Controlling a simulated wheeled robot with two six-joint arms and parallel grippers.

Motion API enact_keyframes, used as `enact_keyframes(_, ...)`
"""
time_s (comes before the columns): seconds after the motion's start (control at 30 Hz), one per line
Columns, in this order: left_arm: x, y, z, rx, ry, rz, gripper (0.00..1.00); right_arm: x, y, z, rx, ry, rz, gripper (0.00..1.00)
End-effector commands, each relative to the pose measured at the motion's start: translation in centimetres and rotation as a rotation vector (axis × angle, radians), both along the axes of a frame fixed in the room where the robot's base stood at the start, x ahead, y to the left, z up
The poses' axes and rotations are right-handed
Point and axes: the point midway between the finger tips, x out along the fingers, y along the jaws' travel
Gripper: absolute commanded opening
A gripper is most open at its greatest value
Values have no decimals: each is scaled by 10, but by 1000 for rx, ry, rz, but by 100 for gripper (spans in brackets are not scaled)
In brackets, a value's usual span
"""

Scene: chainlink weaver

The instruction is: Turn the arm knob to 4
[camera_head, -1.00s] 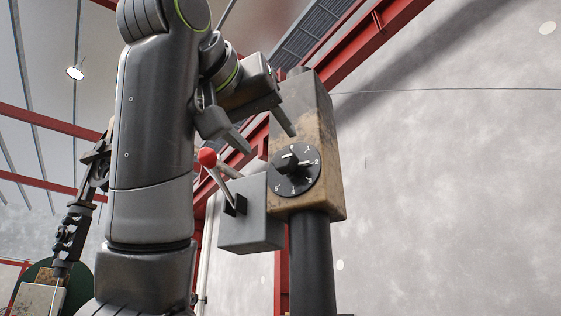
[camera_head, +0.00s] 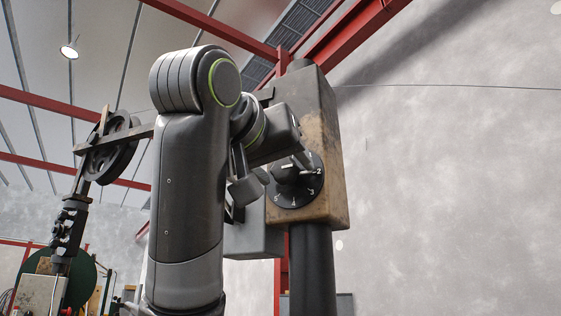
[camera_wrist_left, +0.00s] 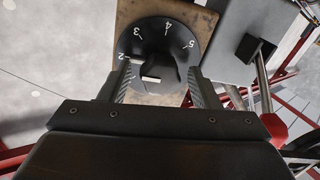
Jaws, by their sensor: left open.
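The arm knob (camera_head: 286,175) is a black knob on a round black dial with white numbers, on the front of a worn box. In the left wrist view the knob (camera_wrist_left: 160,66) shows a white mark at its near edge; 2, 3, 4 and 5 are readable. I cannot tell which number the knob points to. My left gripper (camera_head: 277,174) is open in front of the dial. In the wrist view its fingers (camera_wrist_left: 160,87) stand on either side of the knob's near part. I cannot tell whether they touch it. My right gripper is not in view.
The worn box (camera_head: 325,150) sits on a dark post (camera_head: 312,265). A grey box (camera_head: 262,240) is attached beside it; its red-balled lever (camera_wrist_left: 278,138) shows close to the gripper in the wrist view. The grey wall (camera_head: 460,190) side is clear.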

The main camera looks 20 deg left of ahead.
Motion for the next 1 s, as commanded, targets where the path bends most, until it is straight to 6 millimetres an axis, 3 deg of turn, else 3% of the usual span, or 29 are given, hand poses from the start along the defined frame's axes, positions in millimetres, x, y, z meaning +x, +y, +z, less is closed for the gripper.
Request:
enact_keyframes(0.07, 0, 0, 0, 0, 0, 0, 54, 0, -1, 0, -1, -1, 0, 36)
enact_keyframes(0.4, 0, 0, 0, 0, 0, 0, 13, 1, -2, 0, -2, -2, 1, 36)
enact_keyframes(0.73, 0, 0, -1, 56, -11, 1, 13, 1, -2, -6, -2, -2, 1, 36)
enact_keyframes(1.0, -1, 0, -3, 237, -47, 0, 13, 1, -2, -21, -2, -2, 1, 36)
